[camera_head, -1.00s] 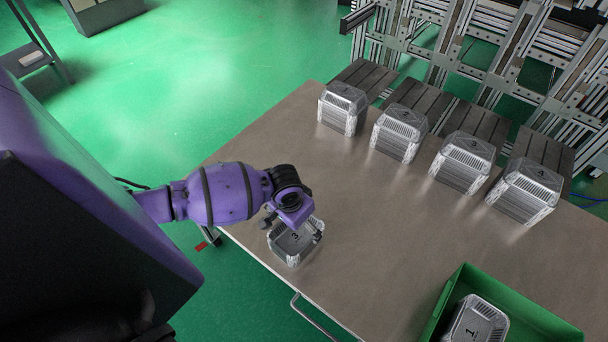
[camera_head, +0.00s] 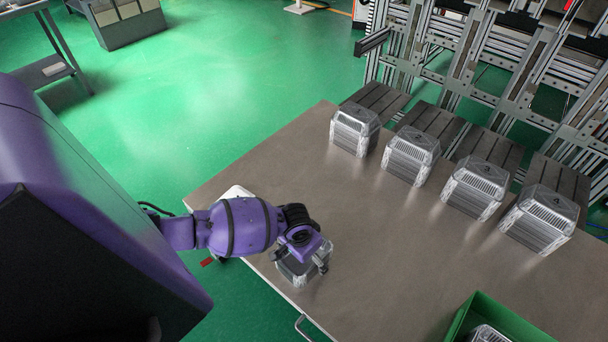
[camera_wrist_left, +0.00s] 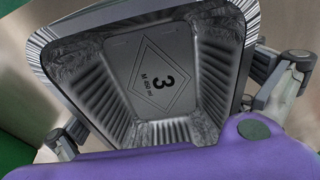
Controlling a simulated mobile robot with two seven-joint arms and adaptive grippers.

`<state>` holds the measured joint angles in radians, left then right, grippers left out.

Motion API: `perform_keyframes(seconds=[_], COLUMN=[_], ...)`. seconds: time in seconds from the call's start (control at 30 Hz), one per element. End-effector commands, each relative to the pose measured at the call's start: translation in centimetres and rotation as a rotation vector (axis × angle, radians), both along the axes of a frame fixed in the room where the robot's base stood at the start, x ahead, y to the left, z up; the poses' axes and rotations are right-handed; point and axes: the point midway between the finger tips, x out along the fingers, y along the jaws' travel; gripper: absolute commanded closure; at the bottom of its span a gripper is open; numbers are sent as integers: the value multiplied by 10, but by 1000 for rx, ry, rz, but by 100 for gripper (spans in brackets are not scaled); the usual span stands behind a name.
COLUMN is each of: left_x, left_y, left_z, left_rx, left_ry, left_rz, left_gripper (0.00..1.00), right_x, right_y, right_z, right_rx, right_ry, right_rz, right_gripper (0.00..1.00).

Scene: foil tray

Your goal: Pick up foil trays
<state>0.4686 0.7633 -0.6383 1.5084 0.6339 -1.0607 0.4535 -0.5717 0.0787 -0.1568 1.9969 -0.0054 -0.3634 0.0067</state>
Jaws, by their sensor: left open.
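A foil tray marked 3 (camera_head: 296,273) sits near the table's front edge, partly hidden under my left gripper (camera_head: 300,258). In the left wrist view the same tray (camera_wrist_left: 158,75) faces the camera with its ribbed inside and printed floor showing. The left gripper is open, with one finger on each side of the tray. I cannot tell whether the fingers touch its rim. Four stacks of foil trays stand along the back: the first (camera_head: 355,130), second (camera_head: 411,155), third (camera_head: 475,186) and fourth (camera_head: 539,218). My right gripper is not in view.
A green crate (camera_head: 470,312) at the bottom right holds a foil tray (camera_head: 487,334), cut off by the frame. Dark grooved ramps (camera_head: 378,98) lie behind the stacks. A white object (camera_head: 237,192) shows behind my arm. The middle of the table (camera_head: 400,250) is clear.

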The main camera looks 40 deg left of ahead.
Motion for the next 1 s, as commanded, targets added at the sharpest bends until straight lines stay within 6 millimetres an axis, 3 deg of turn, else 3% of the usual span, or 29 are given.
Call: perform_keyframes(seconds=[0.6,0.93,1.0], left_x=[0,0,0], left_y=[0,0,0], left_z=[-5,-5,-5], left_rx=[0,0,0], left_ry=[0,0,-1], left_rz=[0,0,0], left_gripper=[0,43,45], right_x=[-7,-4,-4], right_y=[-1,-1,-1], right_z=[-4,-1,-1], right_rx=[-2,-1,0], right_ry=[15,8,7], right_rz=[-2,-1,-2], right_gripper=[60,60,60])
